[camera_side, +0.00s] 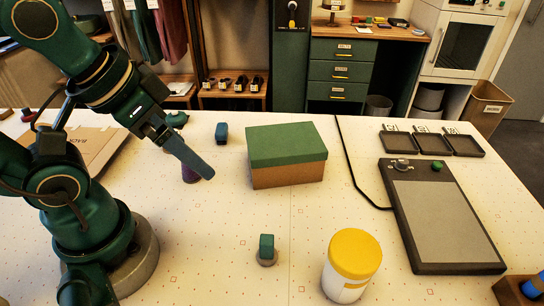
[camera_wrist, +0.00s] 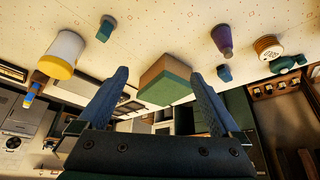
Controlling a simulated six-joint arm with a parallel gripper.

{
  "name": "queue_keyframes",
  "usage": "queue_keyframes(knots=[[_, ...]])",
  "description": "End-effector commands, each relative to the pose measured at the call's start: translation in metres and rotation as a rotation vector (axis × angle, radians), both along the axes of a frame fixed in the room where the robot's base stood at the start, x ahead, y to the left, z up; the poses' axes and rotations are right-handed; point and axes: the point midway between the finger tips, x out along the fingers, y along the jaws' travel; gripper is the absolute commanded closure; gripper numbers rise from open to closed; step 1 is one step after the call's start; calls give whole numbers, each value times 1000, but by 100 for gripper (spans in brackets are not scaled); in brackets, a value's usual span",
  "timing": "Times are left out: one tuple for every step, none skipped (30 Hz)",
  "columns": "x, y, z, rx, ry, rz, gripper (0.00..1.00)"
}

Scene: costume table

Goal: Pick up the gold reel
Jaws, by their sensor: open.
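A round tan-gold piece with a pale marked face (camera_wrist: 268,47), which looks like the gold reel, lies on the table at the upper right of the wrist view. It stands between a purple cone-like piece (camera_wrist: 222,40) and a dark green piece (camera_wrist: 285,64). I cannot make it out in the side view, where my arm seems to hide it. My gripper (camera_side: 204,168) is above the table in the side view, its tips in front of the purple piece (camera_side: 190,174). In the wrist view my gripper (camera_wrist: 158,71) is open with nothing between its fingers.
A green-lidded box (camera_side: 287,155) stands right of my gripper. A small blue piece (camera_side: 222,132) is behind it. A teal piece (camera_side: 267,248) and a yellow-lidded jar (camera_side: 351,262) stand nearer the front. A tablet (camera_side: 440,215) and black trays (camera_side: 431,141) are at right.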

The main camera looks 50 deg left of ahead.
Motion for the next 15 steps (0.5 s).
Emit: queue_keyframes(knots=[[0,0,-5,-2,1,6,0],[1,0,-5,-3,-5,8,0],[4,0,-3,-5,-19,11,0],[5,0,-2,-6,-23,13,0],[5,0,-2,-6,-25,14,0],[5,0,-2,-7,-25,15,0],[5,0,-2,-6,-24,16,0],[5,0,-2,-6,-24,16,0],[5,1,-2,-6,-24,15,0],[5,1,-2,-6,-24,15,0],[5,1,-2,-6,-24,16,0],[5,1,-2,-6,-23,15,0],[5,1,-2,-6,-23,15,0],[5,1,-2,-6,-23,15,0],[5,1,-2,-6,-23,15,0]])
